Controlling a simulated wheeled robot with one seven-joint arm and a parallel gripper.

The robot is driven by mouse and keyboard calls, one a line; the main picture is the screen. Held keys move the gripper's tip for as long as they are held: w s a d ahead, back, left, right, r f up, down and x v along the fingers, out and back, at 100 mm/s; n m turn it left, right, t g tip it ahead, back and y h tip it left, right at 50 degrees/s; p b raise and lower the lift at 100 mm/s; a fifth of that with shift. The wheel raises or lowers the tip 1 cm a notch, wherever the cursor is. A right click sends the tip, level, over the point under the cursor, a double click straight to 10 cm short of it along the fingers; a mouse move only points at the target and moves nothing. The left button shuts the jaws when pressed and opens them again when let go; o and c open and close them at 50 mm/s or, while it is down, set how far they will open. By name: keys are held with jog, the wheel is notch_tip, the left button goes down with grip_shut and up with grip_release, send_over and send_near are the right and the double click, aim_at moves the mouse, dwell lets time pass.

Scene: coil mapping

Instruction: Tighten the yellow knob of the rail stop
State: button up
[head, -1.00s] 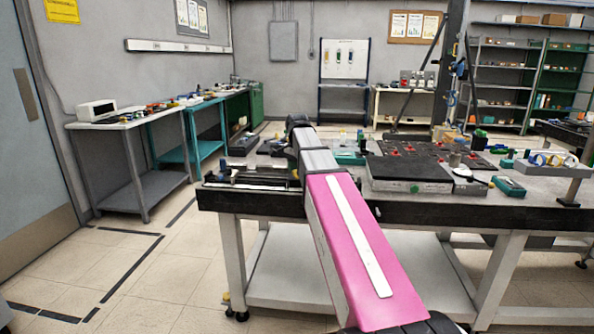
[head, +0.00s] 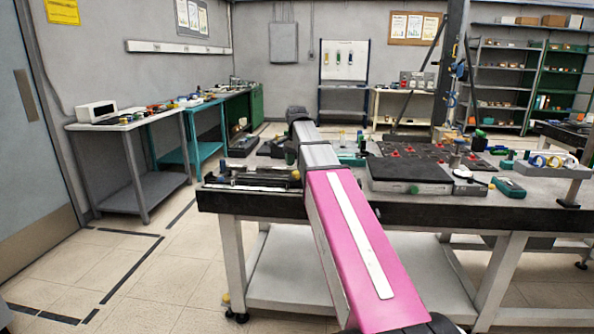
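A dark low rail assembly (head: 252,178) lies along the left front of the workbench. The rail stop and its yellow knob are too small, and partly too hidden by my arm, to make out surely; a small yellowish spot (head: 295,177) shows at the right end of the rail, beside my arm. My pink and grey arm reaches forward over the bench's front edge. Dark parts at the far end of the arm, just left of the grey link, may be my gripper (head: 290,154). Its fingers cannot be made out, nor whether it touches or holds anything.
The workbench (head: 500,212) holds a black block (head: 408,172) with red-marked plates behind it, right of my arm. The floor left of the bench is clear.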

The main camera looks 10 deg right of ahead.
aim_at(297, 172)
notch_tip(297, 172, up, 8)
dwell(0.4)
jog(key=shift+f, duration=0.1)
